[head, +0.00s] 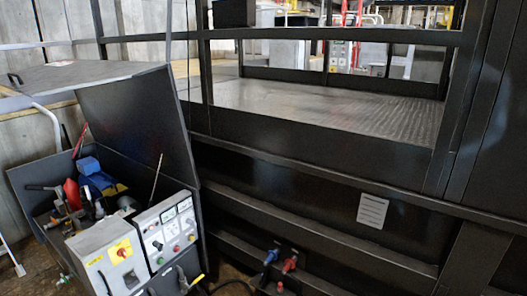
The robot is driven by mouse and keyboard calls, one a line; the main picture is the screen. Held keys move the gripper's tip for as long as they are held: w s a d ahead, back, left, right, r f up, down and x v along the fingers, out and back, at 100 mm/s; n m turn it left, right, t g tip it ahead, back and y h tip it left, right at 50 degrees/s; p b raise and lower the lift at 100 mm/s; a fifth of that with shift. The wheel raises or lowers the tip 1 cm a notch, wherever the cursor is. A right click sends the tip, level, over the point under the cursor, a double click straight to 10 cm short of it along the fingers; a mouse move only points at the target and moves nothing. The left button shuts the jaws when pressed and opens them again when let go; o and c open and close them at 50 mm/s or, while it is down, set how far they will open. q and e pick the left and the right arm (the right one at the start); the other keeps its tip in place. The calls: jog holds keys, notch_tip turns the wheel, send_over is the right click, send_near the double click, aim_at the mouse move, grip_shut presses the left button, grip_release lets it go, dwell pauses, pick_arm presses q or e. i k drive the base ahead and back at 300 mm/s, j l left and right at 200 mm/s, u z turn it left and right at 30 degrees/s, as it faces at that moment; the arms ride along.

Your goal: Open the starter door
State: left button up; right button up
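The task's starter door cannot be told for certain. At lower left is a pale grey box (113,262) with a yellow label and a knob on its upper part. Beside it is a control panel (167,234) with small gauges, coloured buttons and lamps. Both fronts look closed; dark handle-like shapes (181,279) show low on them, cut by the bottom edge. Neither of my grippers shows in this view.
Behind the boxes is an open dark bin (30,190) full of tools, its dark lid (140,125) raised. A large dark metal frame (310,190) with a ribbed platform (330,108) fills the right. Red and blue fittings (289,264) stick out low in the middle.

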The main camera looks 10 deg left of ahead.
aim_at(110, 274)
jog(key=u, duration=1.45)
jog(key=i+j, duration=0.55)
jog(key=i+j+u, duration=0.1)
jog(key=i+j, duration=0.5)
jog(key=i, duration=0.2)
